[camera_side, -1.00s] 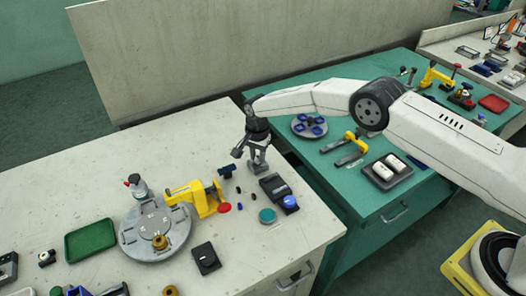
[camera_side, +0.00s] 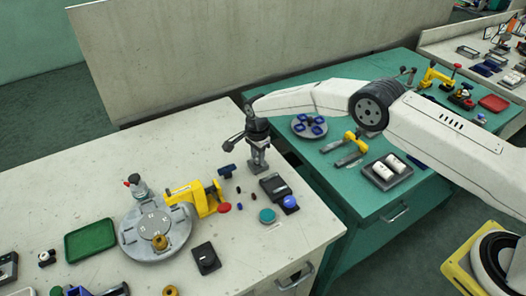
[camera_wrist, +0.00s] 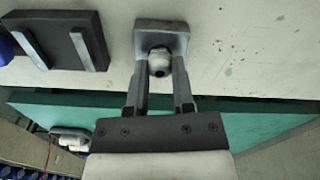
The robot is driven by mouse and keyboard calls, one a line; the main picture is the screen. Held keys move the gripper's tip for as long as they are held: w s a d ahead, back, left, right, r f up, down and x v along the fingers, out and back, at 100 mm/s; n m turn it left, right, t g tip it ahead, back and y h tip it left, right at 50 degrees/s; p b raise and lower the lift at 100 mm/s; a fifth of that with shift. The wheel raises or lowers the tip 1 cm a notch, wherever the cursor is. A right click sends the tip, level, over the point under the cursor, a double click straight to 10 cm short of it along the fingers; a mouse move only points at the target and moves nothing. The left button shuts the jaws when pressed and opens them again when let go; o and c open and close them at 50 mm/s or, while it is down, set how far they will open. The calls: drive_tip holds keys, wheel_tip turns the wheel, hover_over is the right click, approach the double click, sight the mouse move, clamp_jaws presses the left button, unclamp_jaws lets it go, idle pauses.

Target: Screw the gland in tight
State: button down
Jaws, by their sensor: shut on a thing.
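The gland (camera_wrist: 159,62) is a small pale fitting with a dark hole in its end, seen in the wrist view. It sits at a grey metal block (camera_wrist: 162,28), which also shows in the side view (camera_side: 260,167) near the pale bench's right edge. My gripper (camera_wrist: 160,80) points at the block, with one finger on each side of the gland, and is shut on it. In the side view my gripper (camera_side: 257,148) hangs over the block and hides the gland. How deep the gland's thread sits cannot be seen.
A dark block with two light bars (camera_wrist: 62,40) lies left of the grey block in the wrist view. In the side view, a blue ball (camera_side: 290,202), a teal disc (camera_side: 267,215) and a yellow clamp (camera_side: 205,198) stand nearby.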

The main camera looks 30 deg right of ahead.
drive_tip(key=m, duration=0.5)
drive_tip(key=shift+m, duration=0.5)
drive_tip(key=m, duration=0.6)
idle(0.5)
drive_tip(key=c, duration=0.7)
unclamp_jaws()
drive_tip(key=shift+o, duration=0.2)
drive_tip(key=shift+r, duration=2.25)
